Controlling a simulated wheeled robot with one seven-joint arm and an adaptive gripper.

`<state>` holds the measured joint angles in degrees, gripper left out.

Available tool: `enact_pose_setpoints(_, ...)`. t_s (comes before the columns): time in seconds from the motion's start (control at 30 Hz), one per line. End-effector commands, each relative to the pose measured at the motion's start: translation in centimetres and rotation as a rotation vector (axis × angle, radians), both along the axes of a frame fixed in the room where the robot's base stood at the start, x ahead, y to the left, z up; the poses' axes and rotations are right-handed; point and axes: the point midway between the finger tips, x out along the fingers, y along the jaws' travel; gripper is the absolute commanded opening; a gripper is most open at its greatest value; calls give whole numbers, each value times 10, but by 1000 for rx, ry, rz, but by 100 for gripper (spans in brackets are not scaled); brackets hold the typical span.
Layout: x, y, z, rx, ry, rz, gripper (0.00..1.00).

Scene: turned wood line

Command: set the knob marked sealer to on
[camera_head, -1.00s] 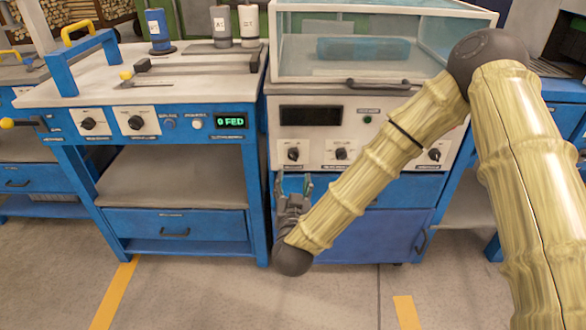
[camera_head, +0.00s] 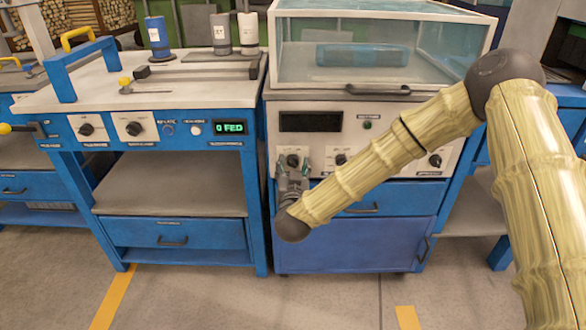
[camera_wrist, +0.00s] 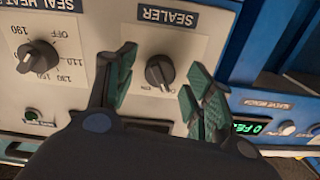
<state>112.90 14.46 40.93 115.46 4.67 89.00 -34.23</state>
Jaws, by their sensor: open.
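The sealer knob (camera_wrist: 159,72) is a black dial on a pale plate marked SEALER in the wrist view, where the lettering appears upside down. In the head view the knob (camera_head: 293,160) is the leftmost on the white panel, just above my gripper. My gripper (camera_head: 293,168) is open in front of it. In the wrist view its green-padded fingers (camera_wrist: 160,85) stand on either side of the knob, apart from it. I cannot tell from the small lettering which position the knob points to.
A seal heat knob (camera_wrist: 38,58) sits beside the sealer plate. The panel also has a dark display (camera_head: 310,121) and a green button (camera_head: 367,124). A clear-lidded chamber (camera_head: 350,88) is above. The left bench's display (camera_head: 229,128) reads 0 FED.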

Motion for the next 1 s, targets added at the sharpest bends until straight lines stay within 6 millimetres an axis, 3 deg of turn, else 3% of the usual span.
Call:
enact_pose_setpoints(0.17, 0, 0, 0, 0, 0, 0, 53)
enact_pose_setpoints(0.4, 0, 0, 0, 0, 0, 0, 9)
enact_pose_setpoints(0.43, 0, 0, 0, 0, 0, 0, 7)
enact_pose_setpoints(0.77, 0, 0, 0, 38, 1, 0, 7)
enact_pose_setpoints(1.0, 0, 0, 1, 176, 1, 0, 7)
